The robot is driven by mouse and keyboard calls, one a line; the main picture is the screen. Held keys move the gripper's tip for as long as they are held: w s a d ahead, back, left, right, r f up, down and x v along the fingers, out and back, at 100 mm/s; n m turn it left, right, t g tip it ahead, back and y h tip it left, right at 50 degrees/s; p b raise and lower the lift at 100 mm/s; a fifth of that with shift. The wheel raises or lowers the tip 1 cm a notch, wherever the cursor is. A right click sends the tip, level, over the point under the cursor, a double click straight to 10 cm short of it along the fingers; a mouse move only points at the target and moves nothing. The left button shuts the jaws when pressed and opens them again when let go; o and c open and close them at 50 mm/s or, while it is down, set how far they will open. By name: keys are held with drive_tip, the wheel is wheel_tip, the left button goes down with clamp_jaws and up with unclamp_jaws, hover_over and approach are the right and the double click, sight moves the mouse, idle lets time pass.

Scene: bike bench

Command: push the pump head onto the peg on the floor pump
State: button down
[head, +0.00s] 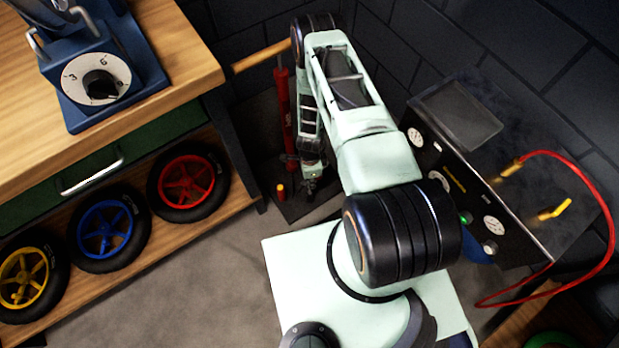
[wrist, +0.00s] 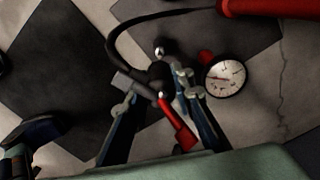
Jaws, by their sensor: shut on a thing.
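The floor pump has a red barrel (head: 283,115) standing by the wall, with its wooden handle (head: 262,56) across the top. The barrel also shows at the top of the wrist view (wrist: 275,8). My gripper (head: 312,172) is low beside the barrel. In the wrist view my gripper (wrist: 163,98) is shut on the dark pump head (wrist: 158,76), whose red lever (wrist: 178,127) points down and right. A black hose (wrist: 120,40) curves to it. A small upright red post with a yellow top (head: 281,190) stands near the pump's foot. I cannot tell which part is the peg.
A round white gauge (wrist: 225,76) lies just right of my gripper in the wrist view. The workbench (head: 120,115) and its shelf of wheels (head: 187,183) are at left. A black compressor panel (head: 460,185) with a red hose (head: 597,200) is at right. Floor (head: 215,265) in front is clear.

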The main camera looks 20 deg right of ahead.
drive_tip(key=shift+f+b, duration=1.95)
drive_tip(key=shift+f, duration=0.9)
drive_tip(key=shift+f+b, duration=1.6)
drive_tip(key=shift+b, duration=0.25)
drive_tip(key=c, duration=1.6)
unclamp_jaws()
drive_tip(key=shift+r, duration=0.1)
wheel_tip(320, 180, up, 12)
drive_tip(key=shift+f, duration=0.1)
